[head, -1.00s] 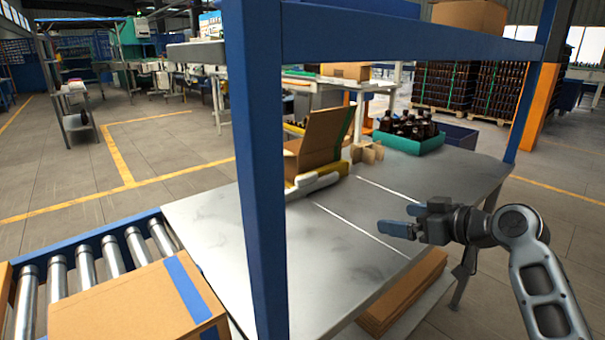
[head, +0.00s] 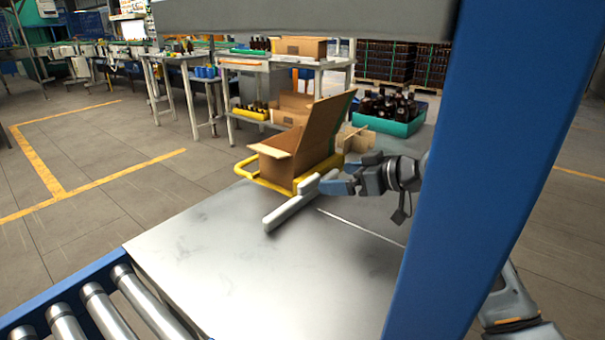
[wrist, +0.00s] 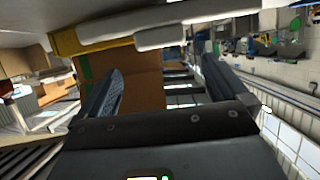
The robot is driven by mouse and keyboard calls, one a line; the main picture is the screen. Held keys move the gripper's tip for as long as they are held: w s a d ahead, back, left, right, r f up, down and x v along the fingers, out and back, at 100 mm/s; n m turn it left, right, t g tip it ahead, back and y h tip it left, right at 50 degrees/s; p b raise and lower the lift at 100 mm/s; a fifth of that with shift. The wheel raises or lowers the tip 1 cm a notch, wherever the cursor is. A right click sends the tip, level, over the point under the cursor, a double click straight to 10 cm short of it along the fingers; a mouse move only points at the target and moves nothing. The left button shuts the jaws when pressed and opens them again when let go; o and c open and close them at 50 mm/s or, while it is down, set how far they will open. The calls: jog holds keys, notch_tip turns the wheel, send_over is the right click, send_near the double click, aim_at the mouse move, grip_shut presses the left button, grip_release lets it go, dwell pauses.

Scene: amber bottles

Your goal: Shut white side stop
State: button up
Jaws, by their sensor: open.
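The white side stop (head: 289,207) is a long white bar at the front of the yellow box holder (head: 245,172). It slants out over the grey table top. An open cardboard box (head: 284,166) sits in the holder with a flap raised. My gripper (head: 338,178) is at the bar's far right end; I cannot tell whether it touches. In the wrist view my gripper (wrist: 158,80) is open, with brown cardboard (wrist: 140,85) showing beyond and between its fingers. White bar pieces (wrist: 160,38) cross above the fingers, beside the yellow holder edge (wrist: 90,40).
A teal crate of amber bottles (head: 388,112) and cardboard dividers (head: 352,138) stand behind my gripper. A blue post (head: 480,170) rises at the right and hides part of my arm. Rollers (head: 100,310) border the front left. The near table top (head: 210,260) is clear.

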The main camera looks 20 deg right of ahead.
aim_at(311, 179)
jog(key=x, duration=0.7)
jog(key=shift+w+a, duration=0.15)
jog(key=shift+w, duration=0.05)
jog(key=c, duration=1.3)
